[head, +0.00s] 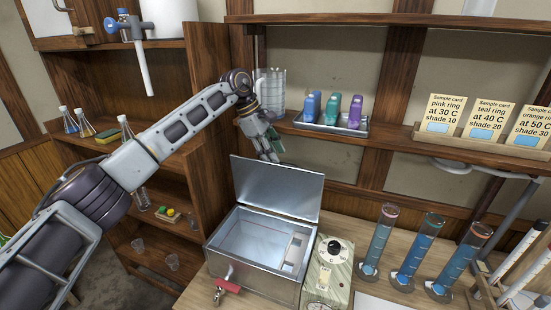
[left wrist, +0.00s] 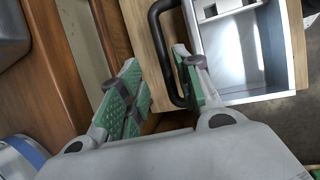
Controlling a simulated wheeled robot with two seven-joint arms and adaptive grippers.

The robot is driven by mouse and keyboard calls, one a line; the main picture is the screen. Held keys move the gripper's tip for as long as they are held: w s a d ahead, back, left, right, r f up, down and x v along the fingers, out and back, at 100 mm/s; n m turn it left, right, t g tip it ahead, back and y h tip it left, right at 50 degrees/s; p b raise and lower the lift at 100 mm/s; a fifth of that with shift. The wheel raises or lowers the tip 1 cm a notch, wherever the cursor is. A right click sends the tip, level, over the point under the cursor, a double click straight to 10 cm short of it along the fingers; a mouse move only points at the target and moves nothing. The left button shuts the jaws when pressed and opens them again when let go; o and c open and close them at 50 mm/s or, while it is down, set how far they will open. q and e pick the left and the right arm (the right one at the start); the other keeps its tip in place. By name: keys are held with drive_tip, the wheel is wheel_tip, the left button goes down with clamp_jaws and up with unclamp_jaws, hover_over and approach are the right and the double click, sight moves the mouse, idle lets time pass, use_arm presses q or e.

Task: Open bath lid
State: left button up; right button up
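The metal bath (head: 262,245) stands on the bench, and its interior shows. Its grey lid (head: 277,190) is raised, standing up steeply along the back edge of the bath. The open bath (left wrist: 240,55) also shows at the right there. My right gripper is not in view.
A control box with a dial (head: 326,270) stands right of the bath, then blue-filled cylinders (head: 410,258). A red-handled tap (head: 225,288) sticks out in front. Above are a shelf tray of coloured bottles (head: 350,127) and a glass beaker (head: 271,90).

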use_arm(q)
drive_tip(key=v, duration=0.8)
drive_tip(key=shift+r, duration=0.2)
drive_tip(key=shift+a, duration=0.1)
